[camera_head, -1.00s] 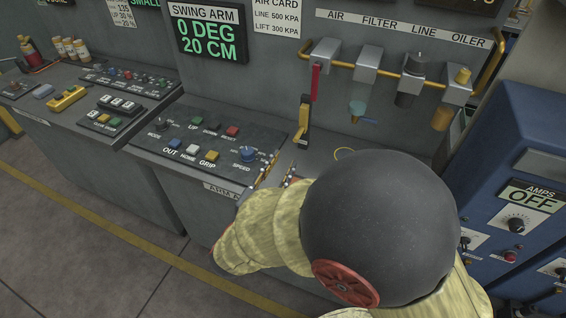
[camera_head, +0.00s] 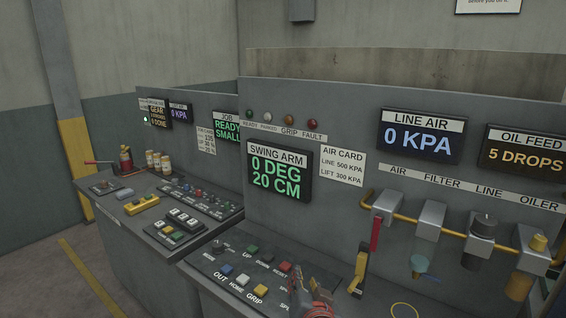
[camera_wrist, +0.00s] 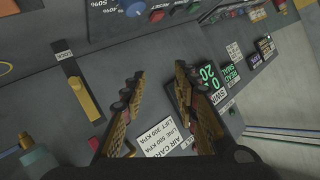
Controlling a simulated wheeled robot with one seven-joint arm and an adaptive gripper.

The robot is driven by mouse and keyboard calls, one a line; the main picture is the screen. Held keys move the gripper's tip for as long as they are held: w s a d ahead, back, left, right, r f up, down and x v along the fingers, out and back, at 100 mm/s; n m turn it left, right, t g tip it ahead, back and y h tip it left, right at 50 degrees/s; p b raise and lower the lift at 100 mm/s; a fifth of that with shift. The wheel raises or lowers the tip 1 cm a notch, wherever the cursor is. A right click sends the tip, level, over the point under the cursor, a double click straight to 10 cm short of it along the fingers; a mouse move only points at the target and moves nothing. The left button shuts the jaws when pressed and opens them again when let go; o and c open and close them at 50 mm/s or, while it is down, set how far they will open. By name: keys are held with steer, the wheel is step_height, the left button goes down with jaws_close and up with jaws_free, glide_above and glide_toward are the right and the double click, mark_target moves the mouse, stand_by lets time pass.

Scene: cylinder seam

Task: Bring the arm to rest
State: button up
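The swing arm display (camera_head: 280,175) reads 0 DEG, 20 CM. Below it, the arm panel (camera_head: 205,263) has a white HOME button (camera_head: 243,281), blue OUT, yellow GRIP, green UP and red RESET (camera_head: 283,266) buttons. READY, PARKED, GRIP and FAULT lamps (camera_head: 289,120) sit above the display; I cannot tell whether any is lit. My gripper (camera_head: 305,283) shows only partly at the bottom of the head view, over the panel's right part, hiding the speed knob there. In the wrist view my gripper (camera_wrist: 160,74) has its fingers apart, with nothing between them.
The line air display (camera_head: 421,138) reads 0 KPA and the oil feed display (camera_head: 522,157) reads 5 DROPS. A red lever (camera_head: 375,234) and a yellow-handled lock lever (camera_head: 359,272) stand right of my gripper. Another console (camera_head: 140,222) stands left.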

steer(key=s+d+n+g, duration=0.1)
steer(key=s+d, duration=0.3)
steer(key=s, duration=0.4)
steer(key=s+d+n+g+p, duration=0.1)
steer(key=s+d+g, duration=0.3)
steer(key=s, duration=0.5)
steer(key=s+d+r+n+g+h, duration=0.1)
steer(key=s+d+n+g, duration=0.1)
steer(key=s+d, duration=0.3)
steer(key=s+g, duration=0.1)
steer(key=s, duration=0.2)
steer(key=shift+s+d+n+p, duration=0.25)
steer(key=shift+d+n+p, duration=0.05)
steer(key=shift+d, duration=0.05)
